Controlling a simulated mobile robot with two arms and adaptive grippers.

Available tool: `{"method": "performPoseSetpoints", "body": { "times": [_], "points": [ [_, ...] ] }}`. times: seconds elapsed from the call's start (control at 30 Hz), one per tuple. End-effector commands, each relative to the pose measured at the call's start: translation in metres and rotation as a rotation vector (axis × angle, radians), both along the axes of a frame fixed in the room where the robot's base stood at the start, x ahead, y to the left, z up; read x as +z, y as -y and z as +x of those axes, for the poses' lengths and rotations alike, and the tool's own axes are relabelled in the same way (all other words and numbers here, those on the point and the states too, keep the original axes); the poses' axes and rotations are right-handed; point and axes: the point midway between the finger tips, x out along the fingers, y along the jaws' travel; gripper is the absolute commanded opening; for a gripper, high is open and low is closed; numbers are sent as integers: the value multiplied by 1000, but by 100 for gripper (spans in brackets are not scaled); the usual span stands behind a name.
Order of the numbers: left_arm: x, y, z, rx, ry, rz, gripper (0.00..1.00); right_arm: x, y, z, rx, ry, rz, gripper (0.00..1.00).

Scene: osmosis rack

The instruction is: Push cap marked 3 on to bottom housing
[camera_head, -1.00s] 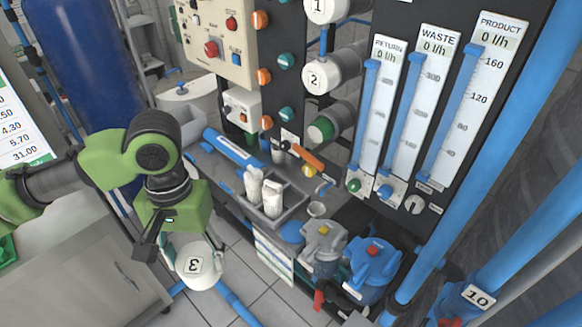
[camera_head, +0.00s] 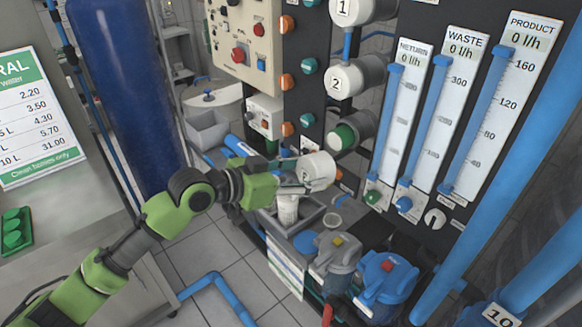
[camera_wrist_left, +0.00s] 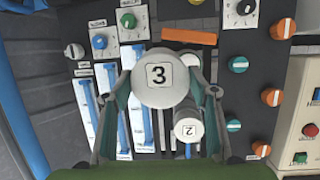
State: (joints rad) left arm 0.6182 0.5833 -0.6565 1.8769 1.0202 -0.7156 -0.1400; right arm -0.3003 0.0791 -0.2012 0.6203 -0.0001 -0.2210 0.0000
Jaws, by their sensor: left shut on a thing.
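The white cap marked 3 (camera_head: 317,170) is in my left gripper (camera_head: 300,184), in front of the rack. In the left wrist view the cap (camera_wrist_left: 160,92) faces me upright with its 3, a finger on each side. The bottom housing (camera_head: 352,127), a grey cylinder with a green open end (camera_head: 342,138), sticks out below the housing marked 2. In the head view the cap is below and left of that green end and looks apart from it. In the wrist view the cap hides most of the bottom housing. My right gripper is not in view.
The capped housing 2 (camera_head: 345,80) is above; it also shows in the left wrist view (camera_wrist_left: 188,126). Flow meters (camera_head: 398,118) stand to the right, and a knob panel (camera_head: 302,60) to the left. A tray with a white bottle (camera_head: 288,212) lies below the cap.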

Motion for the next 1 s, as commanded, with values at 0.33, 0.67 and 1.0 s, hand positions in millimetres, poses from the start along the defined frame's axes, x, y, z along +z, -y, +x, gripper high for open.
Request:
{"method": "performPoseSetpoints", "body": {
  "times": [0.33, 0.67, 1.0],
  "points": [
    [-2, -31, 37, 98, 114, -126, 31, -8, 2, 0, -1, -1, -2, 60],
    [-1, -12, 55, 98, 117, -126, 31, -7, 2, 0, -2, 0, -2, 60],
    [-2, 10, 77, 98, 116, -125, 31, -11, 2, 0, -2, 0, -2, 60]
  ]
}}
